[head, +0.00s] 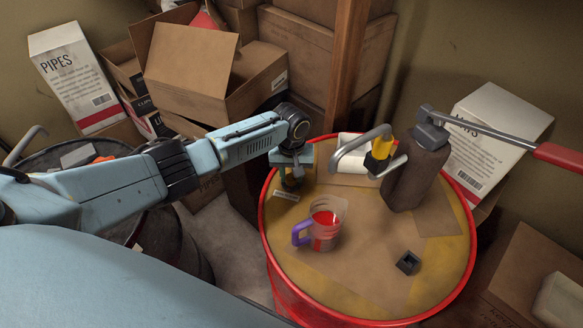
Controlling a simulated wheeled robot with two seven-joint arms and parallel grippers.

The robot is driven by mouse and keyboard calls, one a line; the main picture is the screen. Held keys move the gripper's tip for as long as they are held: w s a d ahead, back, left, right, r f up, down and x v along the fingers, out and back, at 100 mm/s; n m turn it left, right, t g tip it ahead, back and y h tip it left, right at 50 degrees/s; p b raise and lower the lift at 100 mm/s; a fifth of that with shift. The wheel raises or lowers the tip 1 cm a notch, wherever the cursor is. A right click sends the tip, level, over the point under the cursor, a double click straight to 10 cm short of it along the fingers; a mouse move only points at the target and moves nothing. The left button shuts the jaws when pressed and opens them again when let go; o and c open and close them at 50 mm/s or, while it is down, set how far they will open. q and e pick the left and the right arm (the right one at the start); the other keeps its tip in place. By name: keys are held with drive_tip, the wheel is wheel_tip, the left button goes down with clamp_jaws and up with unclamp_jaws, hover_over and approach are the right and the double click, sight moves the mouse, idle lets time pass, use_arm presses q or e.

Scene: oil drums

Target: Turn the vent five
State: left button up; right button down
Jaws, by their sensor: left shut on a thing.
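The red-rimmed oil drum (270,255) stands in front of me with a tan top. My left gripper (292,178) points down at the drum top's back left edge. It is shut on a small dark fitting there, which I take to be the vent; the fingers mostly hide it, and I cannot tell how far it is turned. A small label plate (286,195) lies just in front of the gripper. My right gripper is not in view.
A red-handled tool (490,133) extends right. Cardboard boxes (190,65) and a wooden post (346,65) stand behind.

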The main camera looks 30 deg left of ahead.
sight(292, 177)
use_arm(q)
drive_tip(key=m+p, duration=0.1)
drive_tip(key=m, duration=0.4)
drive_tip(key=shift+r+m+p, duration=0.1)
drive_tip(key=shift+m+p, duration=0.2)
drive_tip(key=shift+p, duration=0.05)
drive_tip(key=m, duration=0.3)
drive_tip(key=shift+m+p, duration=0.4)
drive_tip(key=shift+m, duration=1.2)
drive_tip(key=o, duration=1)
drive_tip(key=shift+c, duration=0.2)
wheel_tip(292, 177, up, 13)
drive_tip(key=p, duration=0.1)
drive_tip(key=shift+r, duration=0.15)
